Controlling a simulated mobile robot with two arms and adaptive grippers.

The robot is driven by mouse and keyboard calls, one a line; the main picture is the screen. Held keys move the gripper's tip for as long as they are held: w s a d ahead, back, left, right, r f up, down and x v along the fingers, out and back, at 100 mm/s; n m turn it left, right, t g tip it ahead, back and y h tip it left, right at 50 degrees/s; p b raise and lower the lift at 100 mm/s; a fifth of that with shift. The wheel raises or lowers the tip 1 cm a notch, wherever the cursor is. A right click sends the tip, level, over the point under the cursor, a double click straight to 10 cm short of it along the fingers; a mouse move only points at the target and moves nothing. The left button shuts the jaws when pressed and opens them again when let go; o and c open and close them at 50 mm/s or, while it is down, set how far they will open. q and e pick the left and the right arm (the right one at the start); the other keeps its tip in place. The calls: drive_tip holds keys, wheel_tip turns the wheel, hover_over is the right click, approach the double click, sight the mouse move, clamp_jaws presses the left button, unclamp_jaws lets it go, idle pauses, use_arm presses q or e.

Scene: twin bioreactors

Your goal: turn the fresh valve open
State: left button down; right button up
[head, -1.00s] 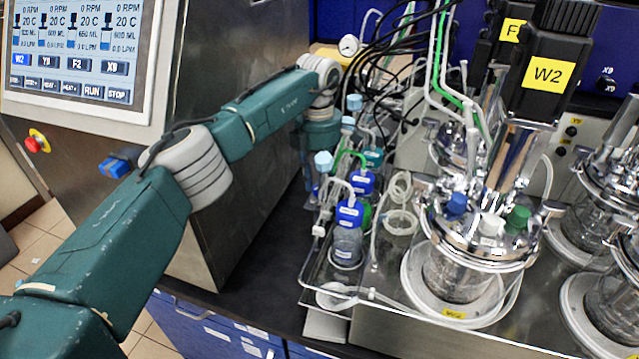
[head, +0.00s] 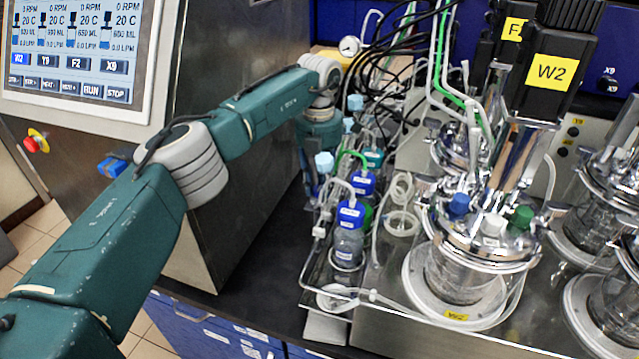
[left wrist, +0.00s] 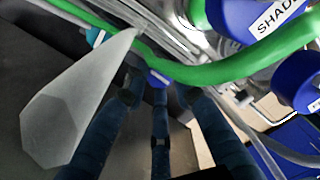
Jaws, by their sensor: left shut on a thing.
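My left gripper (head: 313,188) points down between the steel cabinet and the bottle rack in the head view; its fingertips are mostly hidden there. In the left wrist view, my left gripper's dark blue fingers (left wrist: 158,94) are closed around a small blue piece (left wrist: 157,78), which looks like a valve handle just below a green tube (left wrist: 215,68). The fingers cover much of it, so its turn angle and any label are unclear. My right gripper is not in view.
Bottles with blue caps (head: 350,214) stand in the rack close to the right of my gripper. A pale translucent tapered piece (left wrist: 70,105) lies left of the fingers. The reactor marked W2 (head: 465,270) stands further right. Cables and tubes crowd the back.

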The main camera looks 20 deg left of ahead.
sight(317, 190)
use_arm(q)
drive_tip(key=shift+s+a+f, duration=0.1)
drive_tip(key=shift+s, duration=0.05)
drive_tip(key=c, duration=1.5)
unclamp_jaws()
drive_tip(key=shift+s, duration=0.1)
drive_tip(key=shift+o, duration=0.2)
drive_tip(key=shift+r, duration=0.2)
drive_tip(key=shift+r, duration=0.3)
wheel_tip(317, 190, up, 11)
drive_tip(key=shift+r, duration=0.15)
